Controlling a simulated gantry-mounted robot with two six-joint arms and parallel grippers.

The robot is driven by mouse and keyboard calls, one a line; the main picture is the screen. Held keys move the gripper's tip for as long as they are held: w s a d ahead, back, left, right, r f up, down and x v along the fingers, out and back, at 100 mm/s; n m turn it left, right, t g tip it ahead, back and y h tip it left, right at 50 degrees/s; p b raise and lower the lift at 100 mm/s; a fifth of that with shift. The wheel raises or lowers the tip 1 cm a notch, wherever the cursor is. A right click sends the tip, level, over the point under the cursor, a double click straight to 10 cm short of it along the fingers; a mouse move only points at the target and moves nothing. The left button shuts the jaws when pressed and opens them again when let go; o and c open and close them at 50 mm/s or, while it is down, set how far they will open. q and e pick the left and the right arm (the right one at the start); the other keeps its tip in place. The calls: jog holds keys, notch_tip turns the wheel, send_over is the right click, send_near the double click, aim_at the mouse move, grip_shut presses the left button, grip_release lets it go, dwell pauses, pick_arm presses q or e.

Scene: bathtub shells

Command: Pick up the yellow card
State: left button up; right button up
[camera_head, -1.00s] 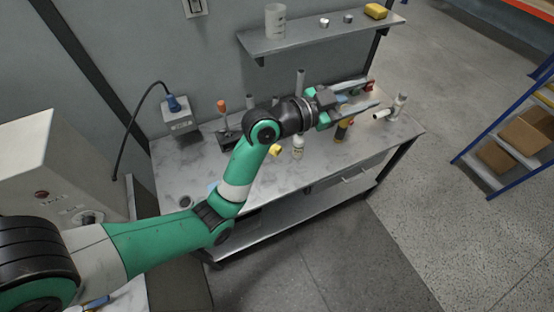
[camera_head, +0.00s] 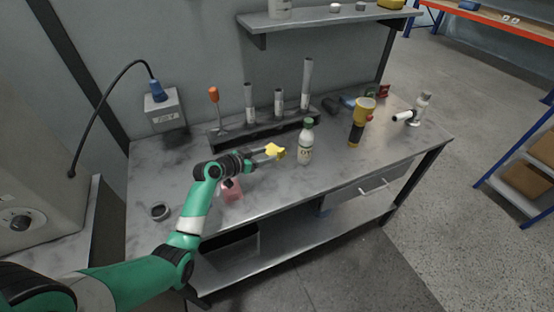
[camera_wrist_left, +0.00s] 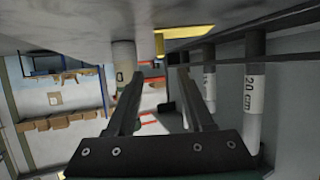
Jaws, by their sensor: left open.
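The yellow card (camera_head: 275,151) is a small yellow piece on the grey metal worktable, left of the white bottle with a green cap (camera_head: 305,144). My left gripper (camera_head: 265,156) is open, its fingertips just left of the card in the head view and overlapping its edge. In the left wrist view the table surface fills the top. There the card (camera_wrist_left: 185,32) shows as a yellow strip beyond the fingertips of my left gripper (camera_wrist_left: 157,72), not between them. Whether the fingers touch it cannot be told. My right gripper is not in view.
A rack (camera_head: 262,130) with several upright tubes and an orange-handled tool stands behind the card. A yellow-and-black flashlight (camera_head: 359,122) stands right of the bottle. A pink item (camera_head: 232,191) lies partly under my left wrist. A dark ring (camera_head: 160,211) sits front left.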

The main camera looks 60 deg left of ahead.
aim_at(278, 151)
pick_arm(q)
jog(key=shift+x, duration=0.95)
jog(key=shift+w+f+b, duration=0.25)
jog(key=shift+f+b, duration=0.05)
jog(key=shift+b, duration=0.05)
jog(key=b+x, duration=0.2)
jog(key=x, duration=0.2)
jog(key=shift+s+a+f, duration=0.1)
jog(key=shift+f, duration=0.1)
jog(key=shift+a, duration=0.1)
grip_shut()
